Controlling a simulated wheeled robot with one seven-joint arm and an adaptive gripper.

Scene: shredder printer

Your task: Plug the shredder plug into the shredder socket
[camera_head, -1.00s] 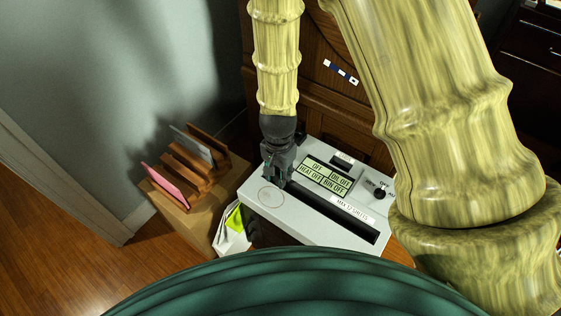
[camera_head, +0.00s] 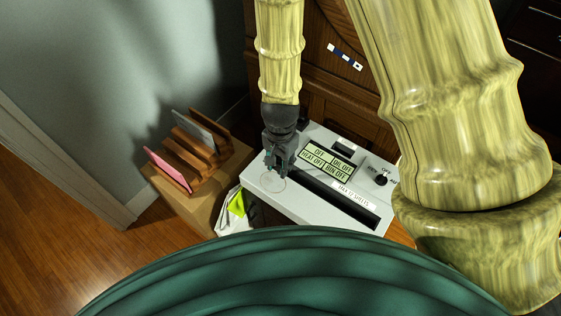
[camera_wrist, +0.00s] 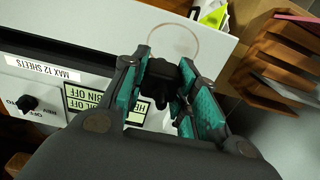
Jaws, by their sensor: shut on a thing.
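My gripper (camera_head: 278,172) is over the left part of the top of the grey-white shredder (camera_head: 302,211). In the wrist view my gripper (camera_wrist: 166,82) has its teal-padded fingers closed on a small black plug (camera_wrist: 160,84). The plug is between the fingers, partly hidden by them. The shredder top (camera_wrist: 212,45) lies beneath it, with a thin circle outline (camera_wrist: 197,43) just beyond the plug. I cannot tell whether the plug touches the top. No socket opening is clearly seen, and no cord can be made out.
The shredder has a display panel (camera_head: 327,164), a dark slot (camera_head: 340,203) and a knob (camera_head: 381,180). A wooden rack (camera_head: 207,152) with a pink folder (camera_head: 168,170) stands at the left on a box. A dark wooden cabinet (camera_head: 340,95) is behind.

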